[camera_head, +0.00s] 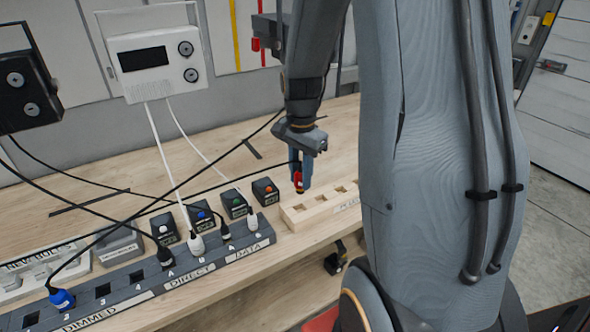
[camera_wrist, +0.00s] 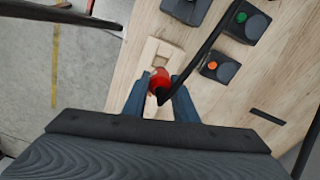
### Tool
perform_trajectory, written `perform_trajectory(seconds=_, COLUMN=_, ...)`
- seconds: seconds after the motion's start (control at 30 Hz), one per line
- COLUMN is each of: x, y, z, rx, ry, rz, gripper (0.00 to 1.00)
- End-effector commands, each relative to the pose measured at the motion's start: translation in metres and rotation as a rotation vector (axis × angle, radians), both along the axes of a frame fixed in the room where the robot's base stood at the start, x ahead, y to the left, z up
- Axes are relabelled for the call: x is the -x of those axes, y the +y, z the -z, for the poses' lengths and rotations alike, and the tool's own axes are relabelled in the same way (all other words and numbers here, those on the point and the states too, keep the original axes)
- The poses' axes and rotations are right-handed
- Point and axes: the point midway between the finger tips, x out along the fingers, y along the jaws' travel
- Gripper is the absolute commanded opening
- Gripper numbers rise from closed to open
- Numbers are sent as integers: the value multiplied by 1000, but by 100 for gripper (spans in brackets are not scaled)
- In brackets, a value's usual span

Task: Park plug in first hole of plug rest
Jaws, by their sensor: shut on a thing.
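My gripper (camera_head: 303,184) is shut on a red plug (camera_head: 298,180) with a black cable, which hangs pointing down. The plug rest (camera_head: 318,216) is a pale wooden block with a row of square holes at the right of the bench. The plug is over the left end of the rest, and its tip appears above the holes. In the wrist view the red plug (camera_wrist: 159,78) is between the blue-grey fingers of my gripper (camera_wrist: 154,97), in front of the rest (camera_wrist: 151,48). One hole shows beyond the plug; the plug hides the part beneath it.
A dark power strip (camera_head: 140,278) with a blue plug (camera_head: 61,299) and other plugs lies along the bench front. Several small boxes with coloured buttons stand behind it, including an orange one (camera_head: 265,191) near the rest. Black cables cross the bench (camera_head: 230,125).

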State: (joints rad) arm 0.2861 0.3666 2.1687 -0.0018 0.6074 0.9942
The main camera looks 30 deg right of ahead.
Motion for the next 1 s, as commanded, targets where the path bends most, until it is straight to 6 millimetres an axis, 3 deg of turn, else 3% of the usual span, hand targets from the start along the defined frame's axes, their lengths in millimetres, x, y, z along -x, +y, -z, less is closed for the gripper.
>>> perform_trajectory(seconds=0.6, x=-1, y=1, z=43, rx=0, ry=0, rz=-3, gripper=0)
perform_trajectory(seconds=1.0, x=0, y=1, z=47, rx=0, ry=0, rz=-3, gripper=0)
